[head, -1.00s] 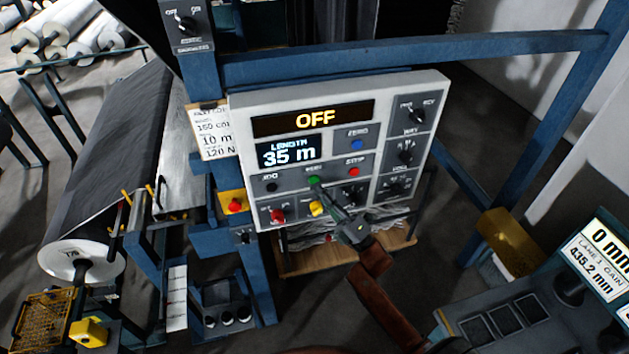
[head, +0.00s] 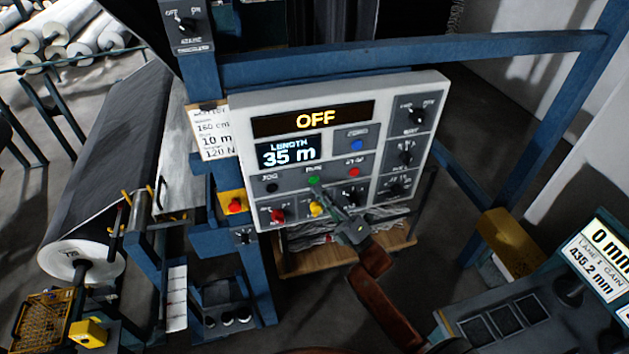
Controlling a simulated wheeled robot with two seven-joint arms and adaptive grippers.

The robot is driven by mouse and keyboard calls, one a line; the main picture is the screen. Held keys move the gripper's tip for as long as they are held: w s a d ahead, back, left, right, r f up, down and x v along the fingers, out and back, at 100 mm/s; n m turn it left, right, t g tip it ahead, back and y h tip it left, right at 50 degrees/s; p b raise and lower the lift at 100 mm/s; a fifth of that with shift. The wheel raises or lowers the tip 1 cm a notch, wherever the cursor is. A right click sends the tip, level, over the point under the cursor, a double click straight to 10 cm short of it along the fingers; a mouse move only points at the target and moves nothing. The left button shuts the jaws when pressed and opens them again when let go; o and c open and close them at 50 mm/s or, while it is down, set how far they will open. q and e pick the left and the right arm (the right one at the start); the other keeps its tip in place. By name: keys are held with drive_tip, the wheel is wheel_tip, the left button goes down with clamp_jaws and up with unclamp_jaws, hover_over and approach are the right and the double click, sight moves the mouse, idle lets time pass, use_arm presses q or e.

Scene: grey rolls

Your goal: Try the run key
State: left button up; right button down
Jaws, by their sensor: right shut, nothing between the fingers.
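The grey control panel (head: 345,145) stands in the middle of the head view. Its upper display (head: 312,118) reads OFF and its lower display (head: 290,152) reads LENGTH 35 m. The green run key (head: 314,180) sits between the black jog key (head: 272,188) and the red stop key (head: 353,172). My right gripper (head: 326,193) is shut and empty. Its fingertips are just below and right of the green key; the key shows uncovered, and I cannot tell whether they touch the panel. My left gripper is not in view.
A red knob (head: 277,216), a yellow button (head: 316,208) and several black rotary knobs sit close around on the panel. A red emergency button (head: 235,206) is on the post at left. Blue frame bars (head: 420,57) run behind. A large dark roll (head: 105,165) lies at left.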

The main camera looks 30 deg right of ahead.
drive_tip(key=shift+w, duration=0.2)
drive_tip(key=shift+w, duration=0.25)
drive_tip(key=shift+w+d+b, duration=0.2)
drive_tip(key=shift+w+b, duration=0.2)
idle(0.7)
drive_tip(key=shift+s, duration=0.15)
idle(0.3)
drive_tip(key=shift+s+a, duration=0.2)
drive_tip(key=shift+s, duration=0.5)
drive_tip(key=s, duration=0.2)
drive_tip(key=s+a+p, duration=0.1)
drive_tip(key=s, duration=0.2)
drive_tip(key=shift+a, duration=0.1)
drive_tip(key=shift+w, duration=0.1)
idle(0.7)
